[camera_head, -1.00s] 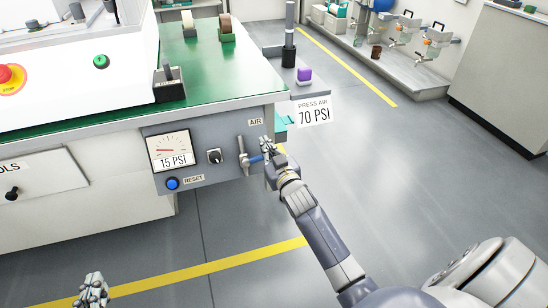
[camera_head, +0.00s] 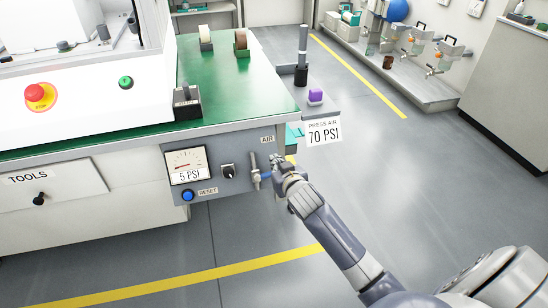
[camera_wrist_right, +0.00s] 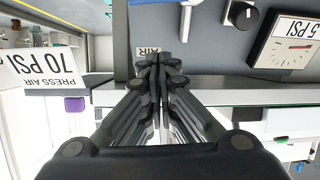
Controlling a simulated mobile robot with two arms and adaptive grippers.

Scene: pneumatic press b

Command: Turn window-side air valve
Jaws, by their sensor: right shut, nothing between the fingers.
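The air valve (camera_head: 256,170) is on the grey panel below the AIR label, a silver vertical pipe with a blue handle pointing right. My right gripper (camera_head: 277,165) is at the right end of the handle and partly hides it. I cannot tell whether it touches the handle. In the wrist view the fingers of the right gripper (camera_wrist_right: 157,62) are shut together with nothing between them, in front of the panel near the AIR label. The gauge (camera_head: 187,165) left of the valve reads 5 PSI. My left gripper is not in view.
A black knob (camera_head: 229,171) and a blue RESET button (camera_head: 188,195) sit left of the valve. The PRESS AIR 70 PSI sign (camera_head: 324,132) hangs right of the bench corner. The green bench top (camera_head: 225,85) overhangs the panel. The floor to the right is open.

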